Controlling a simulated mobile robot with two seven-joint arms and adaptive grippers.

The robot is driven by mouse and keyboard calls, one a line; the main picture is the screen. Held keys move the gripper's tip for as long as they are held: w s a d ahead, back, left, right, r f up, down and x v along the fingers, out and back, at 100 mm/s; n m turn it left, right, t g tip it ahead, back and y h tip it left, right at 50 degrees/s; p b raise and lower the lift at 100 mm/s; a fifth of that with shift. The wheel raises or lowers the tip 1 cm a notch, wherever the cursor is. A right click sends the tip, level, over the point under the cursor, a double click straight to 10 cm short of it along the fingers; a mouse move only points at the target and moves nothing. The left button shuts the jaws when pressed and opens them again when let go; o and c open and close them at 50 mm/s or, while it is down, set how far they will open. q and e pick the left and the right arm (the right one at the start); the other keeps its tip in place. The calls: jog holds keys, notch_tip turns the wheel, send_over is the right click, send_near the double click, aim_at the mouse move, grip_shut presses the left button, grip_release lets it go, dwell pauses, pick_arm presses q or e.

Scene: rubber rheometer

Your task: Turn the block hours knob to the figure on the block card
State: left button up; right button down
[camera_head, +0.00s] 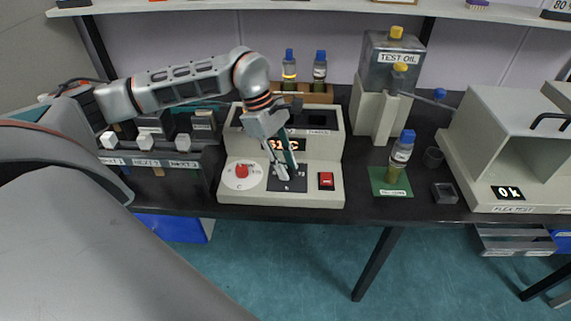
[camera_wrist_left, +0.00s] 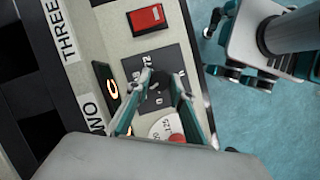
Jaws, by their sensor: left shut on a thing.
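The block heater (camera_head: 231,192) is a cream unit on the dark bench. Its dark hours dial plate (camera_head: 300,184) lies between a white dial with a red knob (camera_head: 242,171) and a red switch (camera_head: 326,180). My left gripper (camera_head: 285,173) reaches down onto this plate. In the left wrist view its fingers (camera_wrist_left: 163,88) are closed on the dark hours knob (camera_wrist_left: 158,78), one on each side. A figure like 72 shows on the plate; the knob's pointer is hidden, so its setting cannot be read. No card is readable as the block card.
A rack with white labels (camera_head: 150,162) stands left of the heater. Two capped bottles (camera_head: 320,66) stand behind it. To the right are a green mat (camera_head: 379,187) with a blue-capped bottle (camera_head: 401,150), the test oil tank (camera_head: 393,68) and the flex test box (camera_head: 520,150).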

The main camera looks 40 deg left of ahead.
pick_arm(q)
jog(key=o, duration=1.1)
jog(key=v, duration=1.2)
